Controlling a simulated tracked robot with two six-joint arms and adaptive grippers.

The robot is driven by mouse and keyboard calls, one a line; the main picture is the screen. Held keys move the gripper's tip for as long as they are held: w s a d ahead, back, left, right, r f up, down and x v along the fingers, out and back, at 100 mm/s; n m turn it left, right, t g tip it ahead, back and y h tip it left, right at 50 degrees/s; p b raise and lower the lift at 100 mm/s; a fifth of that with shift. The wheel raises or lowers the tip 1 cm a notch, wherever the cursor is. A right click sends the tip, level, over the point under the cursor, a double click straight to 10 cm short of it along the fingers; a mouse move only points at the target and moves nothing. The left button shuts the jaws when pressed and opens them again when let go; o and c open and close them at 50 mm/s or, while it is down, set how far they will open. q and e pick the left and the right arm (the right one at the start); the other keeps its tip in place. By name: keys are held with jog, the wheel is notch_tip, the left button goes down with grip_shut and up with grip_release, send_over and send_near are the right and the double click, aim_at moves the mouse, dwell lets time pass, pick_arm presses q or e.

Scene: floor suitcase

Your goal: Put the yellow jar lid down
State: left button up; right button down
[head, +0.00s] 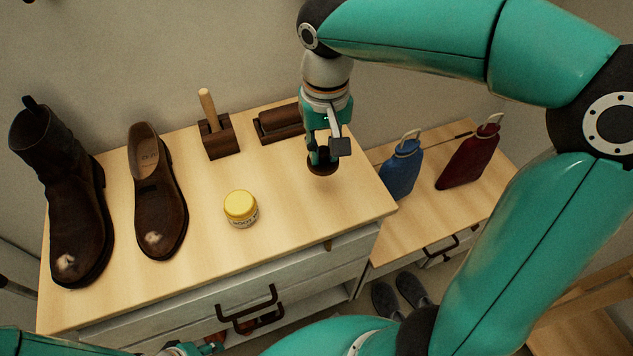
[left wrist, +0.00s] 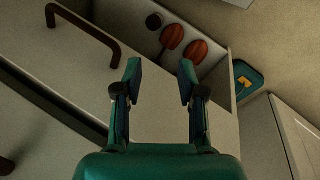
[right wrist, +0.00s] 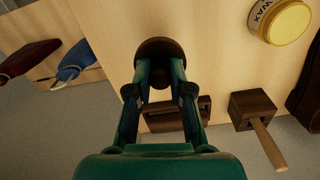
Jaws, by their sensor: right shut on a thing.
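A small jar with a yellow lid (head: 241,204) stands upright on the light wooden cabinet top; its yellow lid (right wrist: 287,22) and the word WAX show in the right wrist view. The lid sits on the jar, and no gripper touches it. My right gripper (head: 322,154) points down near the right side of the top, right of and behind the jar. It is shut on a round dark brown object (right wrist: 160,48), at or just above the wood; the fingers hide part of it. My left gripper (left wrist: 161,80) is open and empty, low in front of the cabinet.
A brown boot (head: 62,190) and shoe (head: 158,190) stand left. A wooden block with a handle (head: 216,137) and a brown brush-like block (head: 280,123) stand behind. Blue (head: 401,168) and red (head: 468,158) bottles stand on a lower surface right. An open drawer (left wrist: 215,88) holds orange-brown items.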

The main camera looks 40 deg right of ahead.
aim_at(324, 149)
jog(key=shift+f+b, duration=0.6)
jog(key=shift+f, duration=3.4)
jog(key=shift+f, duration=0.15)
jog(key=c, duration=1)
grip_release()
jog(key=shift+c, duration=0.2)
notch_tip(324, 149, up, 12)
jog(key=shift+r+p, duration=0.2)
jog(key=shift+p, duration=1)
